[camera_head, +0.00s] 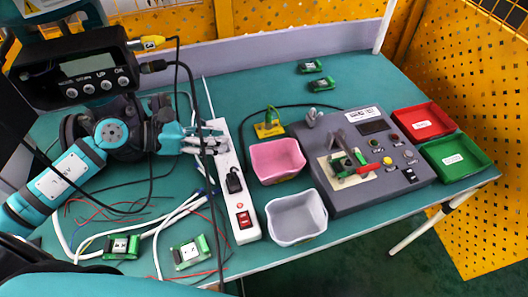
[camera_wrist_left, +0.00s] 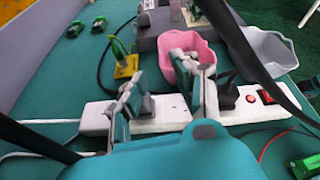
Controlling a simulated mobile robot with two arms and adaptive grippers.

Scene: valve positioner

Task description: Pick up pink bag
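The pink bag shows as a pink open-topped bin (camera_head: 277,161) on the green table, left of the grey control box. It also shows in the left wrist view (camera_wrist_left: 192,59), beyond the fingers and partly hidden by the right one. My left gripper (camera_head: 208,140) is above the white power strip, to the left of the pink bin and apart from it. In the left wrist view its two fingers (camera_wrist_left: 158,77) are spread with nothing between them. My right gripper is not in view.
A light grey bin (camera_head: 297,218) stands in front of the pink one. The power strip (camera_head: 243,222) and cables lie to its left. A grey control box (camera_head: 370,180), red tray (camera_head: 422,122) and green tray (camera_head: 455,157) are to the right. A yellow-based connector (camera_head: 269,128) stands behind.

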